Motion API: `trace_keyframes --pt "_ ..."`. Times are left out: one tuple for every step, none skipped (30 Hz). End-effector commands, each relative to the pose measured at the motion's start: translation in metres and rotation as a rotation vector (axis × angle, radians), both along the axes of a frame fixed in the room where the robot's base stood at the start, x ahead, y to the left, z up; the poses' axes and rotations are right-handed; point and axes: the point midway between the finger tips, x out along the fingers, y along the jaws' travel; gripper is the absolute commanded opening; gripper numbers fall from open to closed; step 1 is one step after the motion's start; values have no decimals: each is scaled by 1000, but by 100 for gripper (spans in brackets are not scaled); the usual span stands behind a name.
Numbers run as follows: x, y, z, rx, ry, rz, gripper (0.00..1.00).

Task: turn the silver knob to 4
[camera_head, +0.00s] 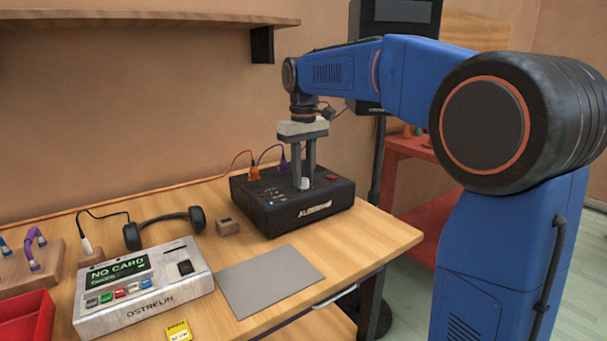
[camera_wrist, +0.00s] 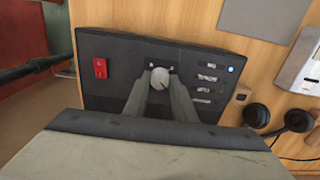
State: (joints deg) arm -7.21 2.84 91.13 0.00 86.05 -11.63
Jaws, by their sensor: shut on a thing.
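The silver knob (camera_head: 305,183) is on top of a black box (camera_head: 262,212) on the wooden table. In the wrist view the knob (camera_wrist: 160,77) is a round pale cap between my fingertips. My gripper (camera_head: 304,180) points straight down from above the box and is shut on the knob; it also shows in the wrist view (camera_wrist: 160,82). Small marks sit around the knob, but the numbers are too small to read. The knob's pointer setting cannot be told.
A red switch (camera_wrist: 100,68) and a blue light (camera_wrist: 231,69) are on the box. Orange and purple plugs (camera_head: 254,172) stand at its back. A grey mat (camera_head: 268,281), a grey card device (camera_head: 150,310), headphones (camera_head: 165,222) and a small wooden block (camera_head: 228,227) lie nearby.

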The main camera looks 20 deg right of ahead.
Motion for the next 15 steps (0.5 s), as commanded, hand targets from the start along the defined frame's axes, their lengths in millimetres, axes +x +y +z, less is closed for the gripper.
trace_keyframes --pt "0 0 1 0 -2 -44 1" --pt "0 0 1 0 -2 -72 1" --pt "0 0 1 0 -2 -110 1" --pt "0 0 1 0 -2 -138 1" --pt "0 0 1 0 -3 -167 1" --pt "0 0 1 0 -3 -205 1" --pt "0 0 1 0 -3 -233 1" --pt "0 0 1 1 -3 -262 1" --pt "0 0 1 1 -3 -300 1" --pt "0 0 1 1 -3 -328 1" --pt "0 0 1 1 -3 -357 1" --pt "1 0 1 1 -3 -394 1" --pt "1 0 1 1 -3 -423 1" --pt "1 0 1 1 -3 -452 1" --pt "1 0 1 1 -3 -489 1"
